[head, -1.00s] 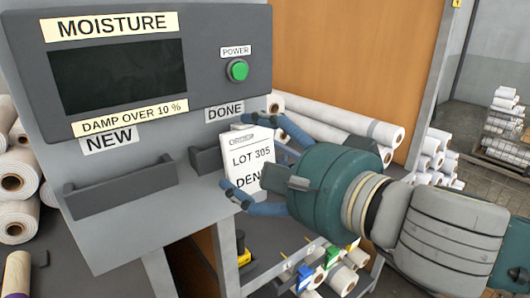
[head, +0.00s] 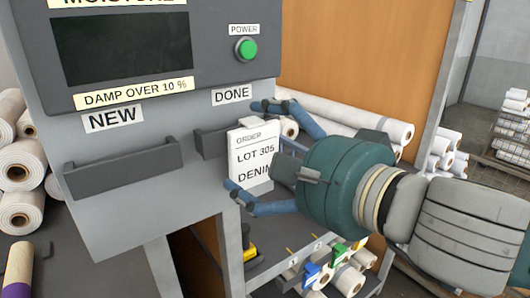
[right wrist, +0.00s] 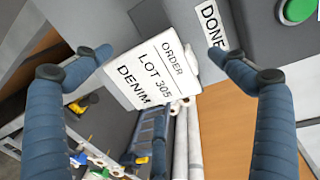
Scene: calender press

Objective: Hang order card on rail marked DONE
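The white order card (head: 252,158) reads "ORDER LOT 305 DENIM" and stands upright at the right end of the dark rail under the DONE label (head: 231,95). It overlaps the DONE rail (head: 209,143); whether it is seated in it I cannot tell. My right gripper (head: 252,148) is open, its blue fingers spread above and below the card. In the right wrist view the card (right wrist: 152,72) shows beyond and between the spread fingers (right wrist: 165,62), with no clear contact. The NEW rail (head: 122,168) is empty. My left gripper is out of view.
The grey console bears a dark screen (head: 121,47) and a green power button (head: 246,49) above the DONE label. White rolls (head: 350,122) lie behind my right gripper, more (head: 20,170) at the left. A lower shelf holds coloured clips and rolls.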

